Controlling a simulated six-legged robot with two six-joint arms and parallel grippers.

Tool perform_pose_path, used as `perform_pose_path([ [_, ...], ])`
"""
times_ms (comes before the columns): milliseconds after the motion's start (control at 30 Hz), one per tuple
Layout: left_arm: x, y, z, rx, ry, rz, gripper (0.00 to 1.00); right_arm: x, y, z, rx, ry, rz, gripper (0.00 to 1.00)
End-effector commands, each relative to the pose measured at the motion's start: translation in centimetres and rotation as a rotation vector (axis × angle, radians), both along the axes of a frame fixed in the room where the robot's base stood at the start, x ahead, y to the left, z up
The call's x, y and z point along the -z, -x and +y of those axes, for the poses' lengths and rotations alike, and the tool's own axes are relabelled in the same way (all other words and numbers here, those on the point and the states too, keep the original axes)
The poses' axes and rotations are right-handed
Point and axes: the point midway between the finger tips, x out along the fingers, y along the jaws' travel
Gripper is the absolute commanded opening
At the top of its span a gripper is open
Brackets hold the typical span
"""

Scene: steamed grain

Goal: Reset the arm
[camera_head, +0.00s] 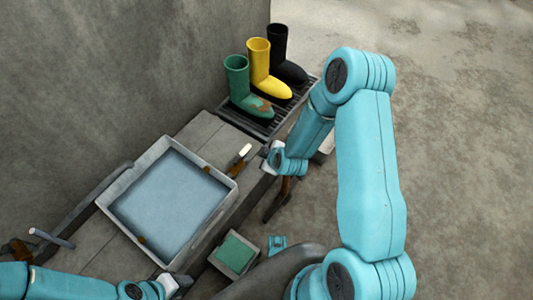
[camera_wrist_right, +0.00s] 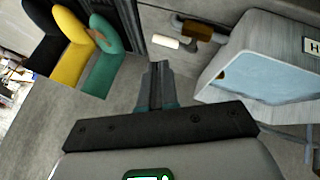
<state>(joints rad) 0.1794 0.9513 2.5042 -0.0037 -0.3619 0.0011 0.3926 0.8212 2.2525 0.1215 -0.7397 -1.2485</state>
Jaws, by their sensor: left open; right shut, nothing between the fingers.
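My right arm rises at the right of the head view and bends down toward the bench. Its gripper (camera_head: 268,155) is beside the bench's right edge. In the wrist view the right gripper (camera_wrist_right: 157,75) has its dark fingers together, with nothing between them. A small brush-like tool with a white part and a brown part (camera_head: 240,157) lies on the bench beyond the fingers, apart from them; it also shows in the wrist view (camera_wrist_right: 168,42). My left gripper (camera_head: 178,284) is low at the bottom left, below the basin; its fingers are mostly cut off or hidden.
A pale square basin (camera_head: 228,185) of bluish water sits on the grey bench (camera_head: 205,128). Green (camera_head: 237,80), yellow (camera_head: 258,65) and black (camera_head: 278,50) boots stand on a dark rack. A small box with a green pad (camera_head: 236,252) is below. Floor at right is clear.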

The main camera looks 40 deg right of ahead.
Motion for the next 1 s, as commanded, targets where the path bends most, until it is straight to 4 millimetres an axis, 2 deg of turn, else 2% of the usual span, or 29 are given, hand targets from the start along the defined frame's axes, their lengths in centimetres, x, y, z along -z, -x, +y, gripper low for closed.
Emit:
perform_pose_path([
  [367, 0.0, 0.0, 0.0, -0.001, 0.000, 0.000, 0.43, 0.0, -0.1, 0.1, -0.003, 0.000, -0.001, 0.00],
  [467, 0.0, 0.0, 0.0, -0.001, 0.000, 0.000, 0.43, 0.0, -0.4, 1.8, -0.039, -0.005, 0.000, 0.00],
  [533, 0.0, 0.0, 0.0, -0.001, 0.000, 0.000, 0.43, 0.6, 0.4, 4.4, -0.096, -0.021, 0.027, 0.00],
  [633, 0.0, 0.0, 0.0, -0.001, 0.000, 0.000, 0.43, 2.0, 3.5, 9.0, -0.149, -0.118, 0.122, 0.00],
  [700, 0.0, 0.0, 0.0, -0.001, 0.000, 0.000, 0.43, 3.0, 6.7, 12.0, -0.103, -0.245, 0.226, 0.00],
  [767, 0.0, 0.0, 0.0, -0.001, 0.000, 0.000, 0.43, 3.6, 9.6, 14.1, -0.030, -0.350, 0.324, 0.00],
  [900, 0.0, 0.0, 0.0, -0.001, 0.000, 0.000, 0.43, 4.2, 14.7, 16.4, 0.193, -0.523, 0.519, 0.00],
  [1000, 0.0, 0.0, 0.0, -0.001, 0.000, 0.000, 0.43, 4.2, 17.1, 17.1, 0.368, -0.604, 0.618, 0.00],
])
